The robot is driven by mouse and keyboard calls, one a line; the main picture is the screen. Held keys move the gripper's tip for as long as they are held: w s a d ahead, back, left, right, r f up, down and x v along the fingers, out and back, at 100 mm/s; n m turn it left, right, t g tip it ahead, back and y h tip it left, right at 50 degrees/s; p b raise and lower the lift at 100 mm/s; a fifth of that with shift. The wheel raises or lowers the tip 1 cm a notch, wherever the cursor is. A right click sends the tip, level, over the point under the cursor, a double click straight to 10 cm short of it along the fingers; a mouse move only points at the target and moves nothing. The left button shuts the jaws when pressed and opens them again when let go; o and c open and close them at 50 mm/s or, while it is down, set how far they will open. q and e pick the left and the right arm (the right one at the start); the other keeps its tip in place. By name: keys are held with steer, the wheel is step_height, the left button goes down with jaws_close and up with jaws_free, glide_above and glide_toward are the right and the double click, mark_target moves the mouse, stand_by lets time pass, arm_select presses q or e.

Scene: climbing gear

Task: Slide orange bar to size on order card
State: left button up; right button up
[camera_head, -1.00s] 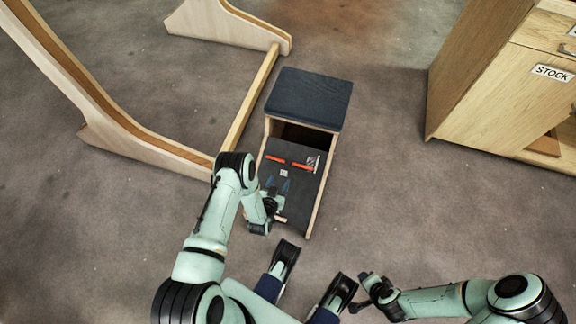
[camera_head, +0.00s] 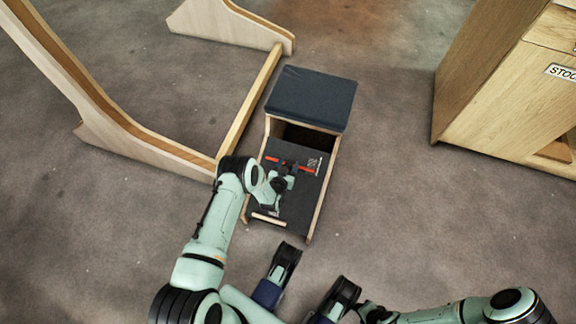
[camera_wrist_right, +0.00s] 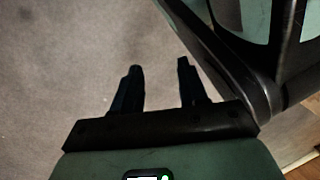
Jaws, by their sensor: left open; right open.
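The orange bar (camera_head: 303,169) lies across the dark sloped panel (camera_head: 298,212) of a wooden bench unit, and its middle is partly hidden by my left gripper. A small black-and-white patterned piece (camera_head: 314,163) sits by the bar's right end; it may be the order card, but it is too small to read. My left gripper (camera_head: 289,168) is open over the bar, and I cannot tell whether it touches it. My right gripper (camera_wrist_right: 160,82) is open and empty in the right wrist view, above bare floor. It is out of sight in the head view.
A dark padded seat (camera_head: 311,97) tops the unit behind the panel. A wooden frame with a long rail (camera_head: 249,100) stands at left. A wooden cabinet (camera_head: 507,95) with a partly cut-off STOCK label stands at right. The floor between is clear.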

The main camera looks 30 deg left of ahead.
arm_select(q)
jaws_close()
steer(key=shift+w+a+r+b, duration=0.15)
steer(key=shift+w+r+b, duration=0.1)
steer(key=shift+w, duration=0.35)
steer(key=shift+w+a+r+b, duration=0.15)
steer(key=shift+w+r+b, duration=0.1)
steer(key=shift+w, duration=0.35)
jaws_free()
arm_select(e)
steer(key=shift+s+d+f+g, duration=0.1)
steer(key=shift+s+f+g, duration=0.3)
steer(key=shift+s, duration=0.35)
arm_select(q)
steer(key=shift+s, duration=0.15)
steer(key=p+v, duration=0.5)
steer(key=v, duration=0.8)
arm_select(e)
steer(key=w+a+r+t, duration=0.2)
steer(key=w+r+t, duration=0.1)
steer(key=w+r, duration=0.4)
steer(key=shift+w+r+n, duration=0.3)
steer(key=shift+w+r, duration=0.1)
steer(key=shift+r, duration=0.1)
arm_select(q)
steer(key=shift+s+d+r, duration=0.1)
